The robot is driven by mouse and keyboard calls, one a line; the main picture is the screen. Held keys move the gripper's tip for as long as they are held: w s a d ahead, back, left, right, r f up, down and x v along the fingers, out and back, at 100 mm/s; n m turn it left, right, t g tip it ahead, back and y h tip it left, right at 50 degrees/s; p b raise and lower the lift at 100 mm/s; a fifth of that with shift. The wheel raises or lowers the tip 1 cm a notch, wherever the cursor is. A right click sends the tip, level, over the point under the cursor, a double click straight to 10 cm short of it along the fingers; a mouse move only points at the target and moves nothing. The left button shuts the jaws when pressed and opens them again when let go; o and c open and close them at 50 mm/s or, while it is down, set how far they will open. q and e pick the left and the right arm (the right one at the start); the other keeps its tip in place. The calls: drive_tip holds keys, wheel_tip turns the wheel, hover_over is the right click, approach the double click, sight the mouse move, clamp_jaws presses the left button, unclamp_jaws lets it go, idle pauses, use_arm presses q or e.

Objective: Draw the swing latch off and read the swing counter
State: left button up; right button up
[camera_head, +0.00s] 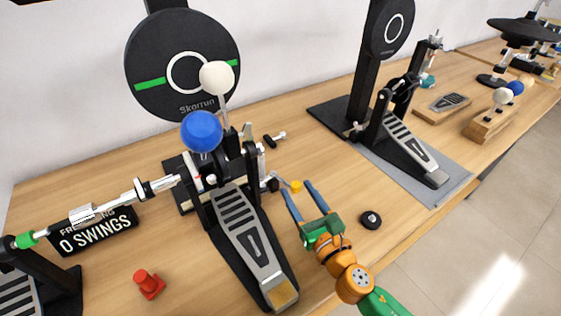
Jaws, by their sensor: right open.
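A black bass-drum pedal (240,232) with a grey footboard stands near the middle, with a blue ball beater (201,131) and a white one (216,77). A small yellow knob (296,186) at the pedal's right side looks like the swing latch, though I cannot be sure. My right gripper (298,188) comes in from the lower right, its two blue fingers open, with the knob between their tips; I cannot tell whether they touch it. The swing counter (95,231) is a black display left of the pedal, reading "0 SWINGS". My left gripper is out of view.
A round black practice pad (182,62) stands behind the pedal. A silver shaft (110,208) crosses at left. A red piece (149,284) and a black disc (371,220) lie in front. Another pedal (407,150) stands on a grey mat to the right.

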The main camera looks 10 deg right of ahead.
sight(294, 182)
drive_tip(key=x, duration=0.5)
drive_tip(key=shift+r, duration=0.4)
drive_tip(key=shift+w+f, duration=0.1)
drive_tip(key=shift+w, duration=0.1)
drive_tip(key=shift+s, duration=0.2)
clamp_jaws()
idle(0.5)
